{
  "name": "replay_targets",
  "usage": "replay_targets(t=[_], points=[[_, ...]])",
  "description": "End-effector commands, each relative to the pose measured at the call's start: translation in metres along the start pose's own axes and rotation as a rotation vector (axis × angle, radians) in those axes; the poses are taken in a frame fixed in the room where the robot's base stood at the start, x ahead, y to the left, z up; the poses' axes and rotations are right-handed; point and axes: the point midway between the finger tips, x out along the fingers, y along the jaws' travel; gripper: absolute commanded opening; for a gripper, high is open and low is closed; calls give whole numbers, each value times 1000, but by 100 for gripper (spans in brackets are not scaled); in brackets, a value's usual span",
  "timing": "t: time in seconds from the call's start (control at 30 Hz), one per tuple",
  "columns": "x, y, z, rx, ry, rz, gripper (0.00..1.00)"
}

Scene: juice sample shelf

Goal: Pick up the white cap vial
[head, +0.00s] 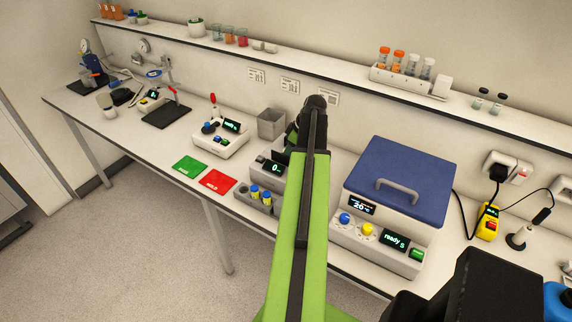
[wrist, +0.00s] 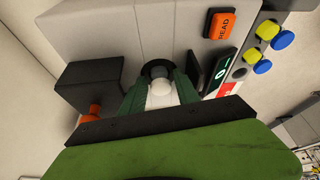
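The white cap vial (wrist: 160,89) shows in the wrist view as a pale rounded top at a dark round opening in a grey instrument (wrist: 105,40). My gripper (wrist: 160,92) has its two green fingers on either side of the white cap, close to it. Whether the fingers press on the cap cannot be made out. In the head view my gripper (head: 291,136) is over the bench, largely hidden behind my green arm. The white cap vial is not visible in the head view.
The instrument has an orange READ button (wrist: 222,24) and a small display (head: 276,168). A rack (head: 254,203) with yellow-and-blue capped vials stands in front. A blue-lidded box (head: 400,170) is to the right, a grey bin (head: 271,124) behind.

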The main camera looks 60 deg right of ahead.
Motion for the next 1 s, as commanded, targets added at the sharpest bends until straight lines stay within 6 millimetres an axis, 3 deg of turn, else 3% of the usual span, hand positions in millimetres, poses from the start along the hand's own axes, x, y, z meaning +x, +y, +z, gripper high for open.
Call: replay_targets(t=[0.13,0.4,0.77,1.0], points=[[-2,0,0,0,-1,0,36],[-2,0,0,0,-1,-1,1],[-3,0,-1,0,-1,-1,0],[-26,0,-10,0,-1,-1,0]])
